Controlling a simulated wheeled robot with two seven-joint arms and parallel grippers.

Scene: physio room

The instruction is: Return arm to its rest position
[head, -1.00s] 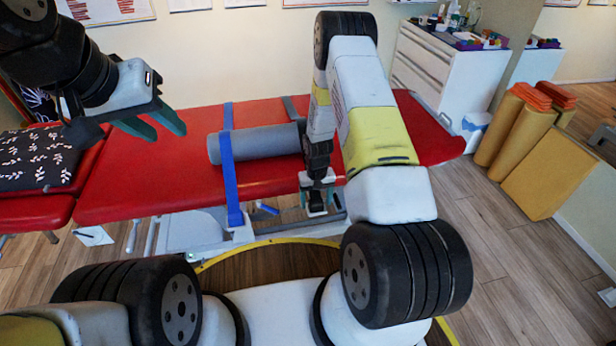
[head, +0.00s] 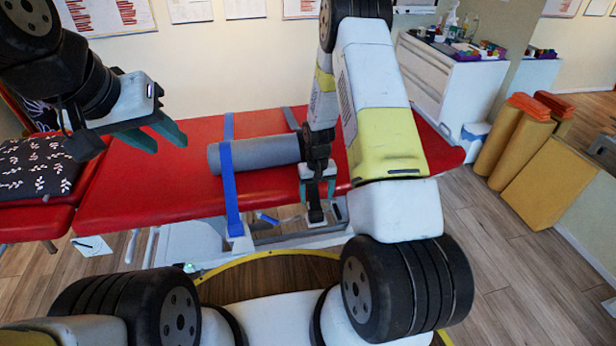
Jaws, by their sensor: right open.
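My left gripper (head: 162,137) is at the upper left, raised in front of the red treatment table (head: 130,187). Its two green fingers stand apart with nothing between them. My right arm reaches forward from the lower right. My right gripper (head: 316,206) points down at the table's front edge, just right of the grey roll (head: 270,153). It is open, and I see nothing held in it. Its fingertips are small and partly lost against the frame behind. I cannot tell whether it touches the table's edge.
Blue straps (head: 230,185) cross the table at the roll. A dark patterned cushion (head: 40,167) lies at the left. A white drawer cabinet (head: 435,80) with bottles stands at the back right, near orange rolls (head: 508,137). Wooden floor (head: 490,270) is clear at the right.

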